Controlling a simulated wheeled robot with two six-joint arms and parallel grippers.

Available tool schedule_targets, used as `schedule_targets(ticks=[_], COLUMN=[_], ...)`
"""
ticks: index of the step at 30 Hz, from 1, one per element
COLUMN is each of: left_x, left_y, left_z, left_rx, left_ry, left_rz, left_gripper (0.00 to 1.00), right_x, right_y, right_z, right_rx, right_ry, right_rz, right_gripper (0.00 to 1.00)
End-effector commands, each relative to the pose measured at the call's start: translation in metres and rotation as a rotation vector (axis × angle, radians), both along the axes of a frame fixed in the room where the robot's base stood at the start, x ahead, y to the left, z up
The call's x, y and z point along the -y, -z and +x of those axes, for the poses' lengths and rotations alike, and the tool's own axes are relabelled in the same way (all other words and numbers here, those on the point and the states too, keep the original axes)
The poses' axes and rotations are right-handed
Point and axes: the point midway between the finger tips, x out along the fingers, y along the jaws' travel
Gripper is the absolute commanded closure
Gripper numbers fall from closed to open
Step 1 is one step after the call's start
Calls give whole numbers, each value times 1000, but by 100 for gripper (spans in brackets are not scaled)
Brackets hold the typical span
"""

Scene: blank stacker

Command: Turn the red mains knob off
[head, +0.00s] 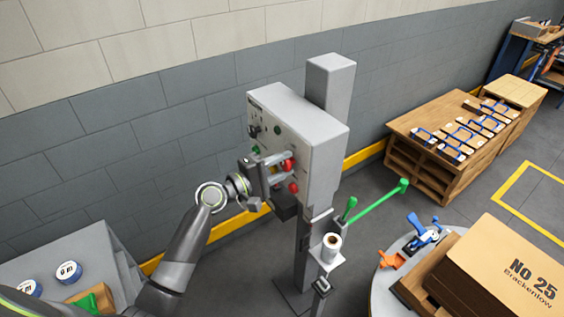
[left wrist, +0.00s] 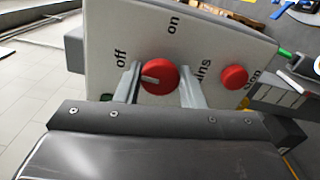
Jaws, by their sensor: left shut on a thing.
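The red mains knob (left wrist: 158,77) is on the face of a grey control box (head: 325,140). In the left wrist view its pale pointer mark lies toward the left, near the side of the "off" label (left wrist: 121,59). The "on" label (left wrist: 173,25) is above the knob, and the "mains" label is partly hidden by a finger. My left gripper (head: 282,168) is shut on the knob, with one finger on each side of it. The knob also shows between the fingers in the head view (head: 288,165). My right gripper is not in view.
A red stop button (left wrist: 234,77) sits close beside the right finger; it also shows in the head view (head: 294,188). Below the box are a white roll (head: 331,246) and a green-ended bar (head: 378,207). A round table (head: 378,290) with cartons stands at lower right.

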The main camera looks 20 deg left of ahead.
Motion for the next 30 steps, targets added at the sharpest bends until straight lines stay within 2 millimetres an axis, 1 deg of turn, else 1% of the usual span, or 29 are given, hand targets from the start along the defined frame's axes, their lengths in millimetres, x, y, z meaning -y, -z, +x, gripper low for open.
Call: schedule_targets(ticks=[6,19,20,24,30], left_x=[0,0,0,0,0], left_y=[1,1,1,1,0], left_z=[0,0,0,0,0], left_rx=[-27,-32,-32,-31,-29], left_ry=[-1,-1,-1,0,0], left_rz=[-32,-39,-39,-38,-37], left_gripper=[87,87,60,43,43], right_x=[0,0,0,0,0], right_y=[-3,-3,-3,-3,-3], right_z=[0,0,0,0,0], right_rx=[0,0,0,0,0], right_ry=[0,0,0,0,0], right_rz=[0,0,0,0,0], right_gripper=[100,100,100,100,100])
